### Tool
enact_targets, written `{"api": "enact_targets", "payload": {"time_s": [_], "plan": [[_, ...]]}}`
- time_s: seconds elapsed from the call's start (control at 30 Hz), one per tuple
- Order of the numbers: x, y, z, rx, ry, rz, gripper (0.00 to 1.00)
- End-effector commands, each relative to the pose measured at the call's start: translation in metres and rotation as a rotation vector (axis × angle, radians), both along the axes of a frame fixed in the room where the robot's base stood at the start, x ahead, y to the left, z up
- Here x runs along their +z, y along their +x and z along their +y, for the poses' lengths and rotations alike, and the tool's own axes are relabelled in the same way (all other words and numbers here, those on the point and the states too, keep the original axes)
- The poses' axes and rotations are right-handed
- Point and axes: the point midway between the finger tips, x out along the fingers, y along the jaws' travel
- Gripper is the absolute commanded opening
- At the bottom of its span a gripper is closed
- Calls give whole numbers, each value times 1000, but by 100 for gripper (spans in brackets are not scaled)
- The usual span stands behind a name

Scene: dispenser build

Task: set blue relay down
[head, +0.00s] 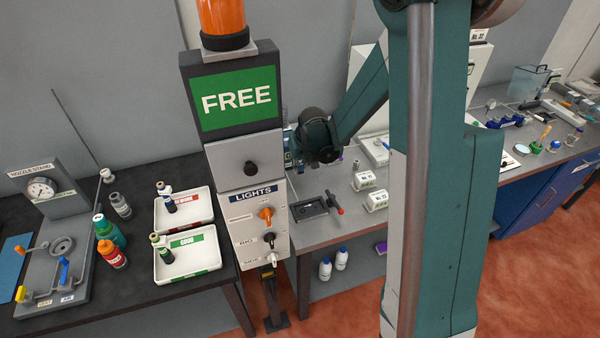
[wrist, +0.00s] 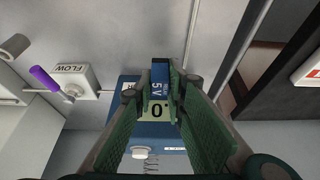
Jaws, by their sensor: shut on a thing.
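My gripper (wrist: 162,88) shows its two green ridged fingers in the wrist view. It is shut on the blue relay (wrist: 160,72), a small blue block with white markings held between the fingertips. Beyond the fingers is a larger blue unit (wrist: 124,93) with a pale display reading "0"; I cannot tell whether the relay touches it. In the head view my arm reaches behind the sign post, over the grey bench (head: 325,240). The gripper's end and the relay are largely hidden there.
The "FREE" sign (head: 237,98) and "LIGHTS" panel (head: 256,228) stand close beside my arm. Two white labelled blocks (head: 369,190) and a dark tray with a red handle (head: 312,207) lie on the bench. A "FLOW" box (wrist: 74,77) with a purple-handled lever is at left in the wrist view.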

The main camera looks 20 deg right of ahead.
Motion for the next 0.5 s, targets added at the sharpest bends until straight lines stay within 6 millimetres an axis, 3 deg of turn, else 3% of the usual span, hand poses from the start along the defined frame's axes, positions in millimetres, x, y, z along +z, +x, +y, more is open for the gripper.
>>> {"api": "enact_targets", "payload": {"time_s": [0.27,0.5], "plan": [[-6,0,0,0,0,0,5],[-28,0,0,0,0,0,5]]}}
